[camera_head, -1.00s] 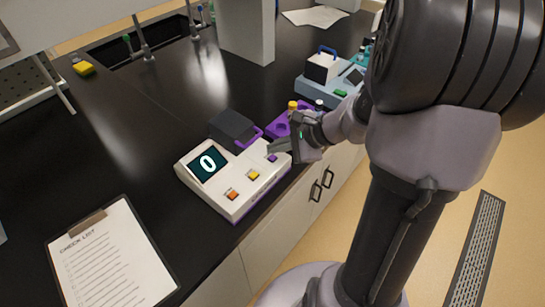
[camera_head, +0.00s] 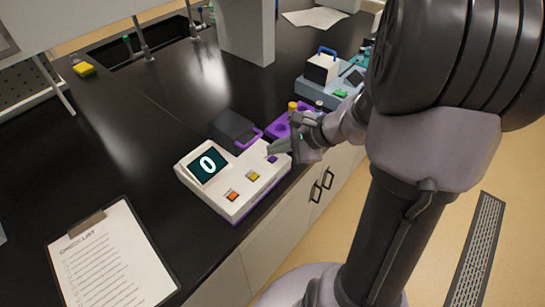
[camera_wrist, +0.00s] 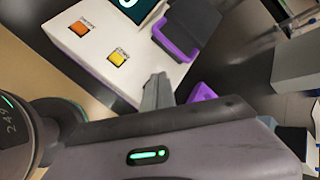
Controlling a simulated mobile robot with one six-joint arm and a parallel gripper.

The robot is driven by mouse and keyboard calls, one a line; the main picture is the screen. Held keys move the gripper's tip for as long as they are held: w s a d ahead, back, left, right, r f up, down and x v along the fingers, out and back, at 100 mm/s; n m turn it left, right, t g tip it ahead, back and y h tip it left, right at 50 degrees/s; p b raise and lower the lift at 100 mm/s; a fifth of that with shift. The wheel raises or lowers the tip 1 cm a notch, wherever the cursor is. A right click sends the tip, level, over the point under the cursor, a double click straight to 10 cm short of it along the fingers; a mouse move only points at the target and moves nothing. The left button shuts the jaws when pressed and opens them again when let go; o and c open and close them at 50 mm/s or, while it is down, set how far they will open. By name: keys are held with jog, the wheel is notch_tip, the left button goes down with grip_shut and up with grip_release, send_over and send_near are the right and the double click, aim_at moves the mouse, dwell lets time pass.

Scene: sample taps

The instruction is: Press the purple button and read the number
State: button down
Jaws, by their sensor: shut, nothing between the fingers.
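A white device (camera_head: 238,204) with a dark screen (camera_head: 208,164) showing "0" sits on the black bench. Along its front are an orange button (camera_head: 232,196), a yellow button (camera_head: 253,177) and a purple button (camera_head: 272,158). My gripper (camera_head: 270,151) is shut and empty, its tip right by the purple button; I cannot tell whether it touches. In the wrist view, the shut fingers (camera_wrist: 157,90) hide the purple button. The orange button (camera_wrist: 80,28) and yellow button (camera_wrist: 117,57) show there, with the screen (camera_wrist: 135,8) cut off at the top.
A dark box with a purple frame (camera_head: 232,127) stands right behind the device. A purple rack (camera_head: 281,128) and a blue-grey machine (camera_head: 322,88) are farther right. A clipboard (camera_head: 108,255) lies at the lower left. The bench's left middle is clear.

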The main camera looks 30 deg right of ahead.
aim_at(276, 161)
dwell(0.6)
jog(key=shift+f+b, duration=0.45)
jog(key=shift+b, duration=0.15)
jog(key=shift+f+b, duration=0.35)
jog(key=shift+b, duration=0.05)
dwell(0.3)
dwell(0.4)
jog(key=shift+r+p, duration=0.55)
jog(key=shift+r, duration=0.25)
notch_tip(276, 161, up, 5)
jog(key=p, duration=0.4)
dwell(0.3)
